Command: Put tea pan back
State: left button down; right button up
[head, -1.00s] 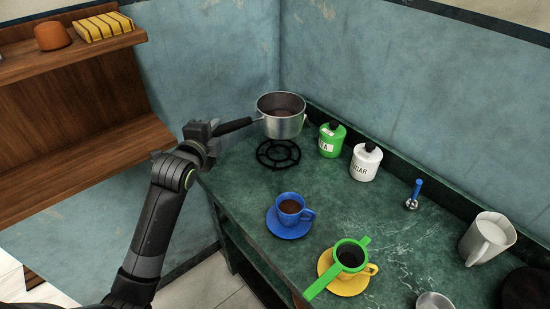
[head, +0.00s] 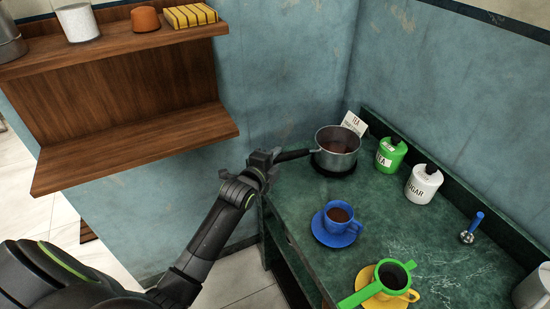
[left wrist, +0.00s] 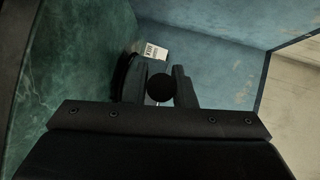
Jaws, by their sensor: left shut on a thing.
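The tea pan (head: 335,150), a silver pot with dark brown liquid inside, sits level over the black burner at the back corner of the counter. Only a dark edge of the burner (head: 331,172) shows under it. My left gripper (head: 270,161) is shut on the pan's black handle (head: 295,154), which points left off the counter. In the left wrist view the handle's round end (left wrist: 160,89) shows between my fingers, and the gripper hides most of the pan. My right gripper is not in view.
A blue cup (head: 340,218) and a yellow cup with a green strainer (head: 393,275) stand in front. Wooden shelves (head: 140,140) are at the left.

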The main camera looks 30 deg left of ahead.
pick_arm(q)
jog(key=c, duration=1.2)
grip_release()
jog(key=shift+r, duration=0.15)
jog(key=shift+s, duration=0.3)
jog(key=b+v, duration=0.1)
jog(key=v, duration=1)
jog(key=shift+s, duration=0.2)
